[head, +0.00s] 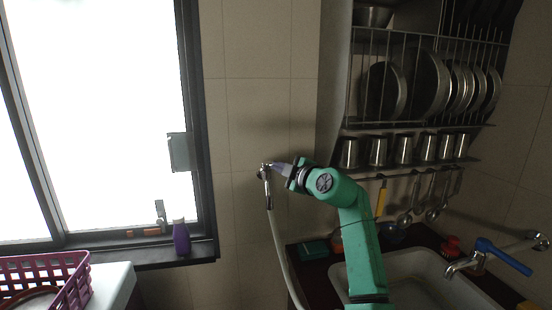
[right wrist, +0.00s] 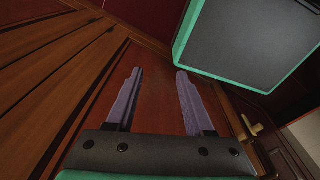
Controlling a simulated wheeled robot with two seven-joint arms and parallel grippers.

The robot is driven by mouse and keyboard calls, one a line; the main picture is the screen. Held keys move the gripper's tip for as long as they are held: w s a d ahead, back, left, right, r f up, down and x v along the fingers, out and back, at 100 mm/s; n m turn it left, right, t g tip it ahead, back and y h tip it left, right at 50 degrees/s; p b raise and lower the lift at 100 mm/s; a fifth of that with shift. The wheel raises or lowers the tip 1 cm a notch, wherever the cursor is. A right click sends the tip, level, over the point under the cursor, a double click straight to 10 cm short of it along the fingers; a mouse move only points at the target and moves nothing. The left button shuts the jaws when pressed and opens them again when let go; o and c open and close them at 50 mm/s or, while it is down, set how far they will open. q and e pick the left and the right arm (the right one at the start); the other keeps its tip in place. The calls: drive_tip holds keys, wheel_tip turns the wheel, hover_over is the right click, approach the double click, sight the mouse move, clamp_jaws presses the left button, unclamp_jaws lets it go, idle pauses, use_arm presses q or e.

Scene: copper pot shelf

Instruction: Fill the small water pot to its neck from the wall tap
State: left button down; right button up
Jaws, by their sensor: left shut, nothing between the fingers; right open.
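A metal tap with a blue lever (head: 503,257) comes out of the right wall, its spout over the sink (head: 410,272). I cannot make out the small water pot in either view. My left gripper (head: 279,167) is shut and empty, raised in front of the tiled wall. Its tips are at a chrome fitting (head: 267,187) with a pale hose below; I cannot tell whether they touch. My right gripper shows only in the right wrist view (right wrist: 158,92). It is open and empty, above reddish-brown wooden panels.
A steel rack (head: 425,125) holds plates and several tumblers, with ladles hanging below. A purple bottle (head: 181,238) stands on the window sill. A pink basket (head: 45,279) is at lower left. A green-edged grey block (right wrist: 250,40) fills the upper right of the wrist view.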

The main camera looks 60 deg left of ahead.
use_arm(q)
drive_tip(key=w+b, duration=0.1)
drive_tip(key=b, duration=0.1)
drive_tip(key=w+b, duration=0.1)
drive_tip(key=b, duration=0.1)
drive_tip(key=shift+w+a+f, duration=0.1)
drive_tip(key=shift+a+f, duration=0.05)
drive_tip(key=shift+f, duration=0.1)
use_arm(e)
drive_tip(key=f, duration=0.1)
drive_tip(key=s+f, duration=0.1)
drive_tip(key=f, duration=0.2)
drive_tip(key=shift+s+d, duration=0.1)
drive_tip(key=shift+s, duration=0.15)
